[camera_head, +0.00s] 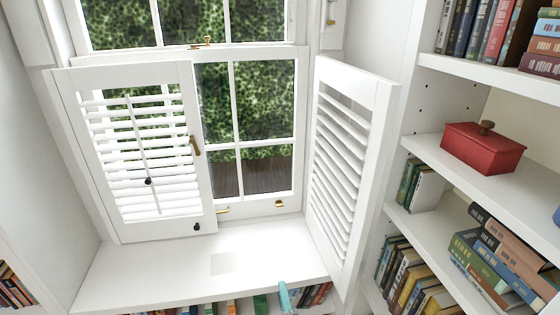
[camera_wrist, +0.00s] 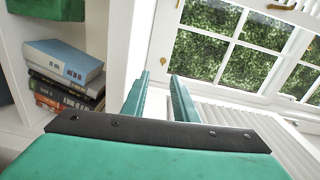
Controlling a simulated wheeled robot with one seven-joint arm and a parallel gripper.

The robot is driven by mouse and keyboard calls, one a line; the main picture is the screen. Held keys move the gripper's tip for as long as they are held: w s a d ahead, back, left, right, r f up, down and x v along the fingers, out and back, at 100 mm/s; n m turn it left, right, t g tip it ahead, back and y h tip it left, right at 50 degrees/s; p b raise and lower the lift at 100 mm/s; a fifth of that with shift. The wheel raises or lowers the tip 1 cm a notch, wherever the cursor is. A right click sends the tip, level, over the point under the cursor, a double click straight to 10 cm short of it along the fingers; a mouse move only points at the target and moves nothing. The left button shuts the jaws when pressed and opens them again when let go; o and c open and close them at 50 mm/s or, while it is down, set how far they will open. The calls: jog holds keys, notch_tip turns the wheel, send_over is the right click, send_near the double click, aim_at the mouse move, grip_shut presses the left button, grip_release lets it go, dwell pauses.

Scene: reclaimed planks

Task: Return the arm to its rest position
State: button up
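My gripper (camera_wrist: 160,80) shows in the wrist view as two teal fingers with an empty gap between them. It is open and holds nothing. In the head view a narrow teal part of my arm or gripper (camera_head: 284,296) shows at the bottom edge, in front of the window seat's front edge; the rest of my arm is out of that view. In the wrist view a shelf stands left of the fingers and the window stands beyond them to the right. No contact between the fingers and anything shows.
The left louvred shutter (camera_head: 188,150) stands across part of the window (camera_head: 250,150); the right shutter (camera_head: 376,150) is swung out into the room. The white sill (camera_head: 150,275) is bare. Bookshelves (camera_head: 480,78) with a red box (camera_head: 480,150) stand at right. Stacked books (camera_wrist: 65,70) lie left in the wrist view.

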jog(key=s+d+f+n+g+h, duration=0.1)
jog(key=s+f+n+h, duration=0.15)
jog(key=s, duration=1.15)
jog(key=s+f+n+g+h, duration=0.1)
jog(key=s+f+n, duration=0.25)
jog(key=s, duration=0.95)
jog(key=s+a+r+n, duration=0.2)
jog(key=s+r+n, duration=0.7)
jog(key=s+r, duration=0.7)
jog(key=s, duration=0.4)
jog(key=shift+a, duration=0.2)
jog(key=shift+s, duration=0.1)
